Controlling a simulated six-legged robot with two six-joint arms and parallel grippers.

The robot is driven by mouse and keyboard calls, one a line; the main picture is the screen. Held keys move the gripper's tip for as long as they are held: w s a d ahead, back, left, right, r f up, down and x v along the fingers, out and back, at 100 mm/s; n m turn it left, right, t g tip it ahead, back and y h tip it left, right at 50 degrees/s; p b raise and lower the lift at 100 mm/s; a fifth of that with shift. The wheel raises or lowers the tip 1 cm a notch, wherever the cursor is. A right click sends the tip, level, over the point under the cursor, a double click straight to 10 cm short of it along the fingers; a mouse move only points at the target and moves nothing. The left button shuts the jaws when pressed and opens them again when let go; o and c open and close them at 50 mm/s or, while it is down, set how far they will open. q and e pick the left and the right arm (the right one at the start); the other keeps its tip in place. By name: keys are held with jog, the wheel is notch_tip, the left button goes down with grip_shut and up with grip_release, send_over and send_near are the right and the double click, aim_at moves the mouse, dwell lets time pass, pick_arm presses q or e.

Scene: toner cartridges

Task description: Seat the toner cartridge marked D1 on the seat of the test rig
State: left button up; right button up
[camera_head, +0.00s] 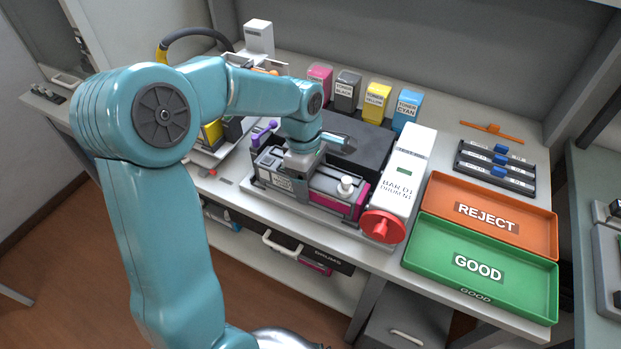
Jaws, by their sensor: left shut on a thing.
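A dark toner cartridge with a magenta end (336,200) lies lengthwise at the test rig. My left gripper (299,172) points down from above and is shut on it near the middle. The test rig shows as a light grey base plate (285,202) under the cartridge and a white block (408,175) with a red hand wheel (382,226) at its right end. The gripper and cartridge hide the seat, so I cannot tell whether the cartridge rests fully on it. No D1 mark is readable on the cartridge. My right gripper is not in view.
Small toner boxes in magenta, black, yellow (376,99) and cyan (407,110) stand behind the rig. An orange REJECT tray (543,218) and a green GOOD tray (540,291) sit at the right. A black rack (495,168) is behind them. Cluttered bins stand at the left.

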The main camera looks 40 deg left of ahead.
pick_arm(q)
jog(key=o, duration=1.6)
jog(key=r, duration=0.5)
jog(key=a+r+p, duration=0.1)
jog(key=r, duration=1)
jog(key=shift+s+a+r+p, duration=0.2)
jog(key=shift+s+a+p, duration=0.1)
jog(key=shift+s+a, duration=0.1)
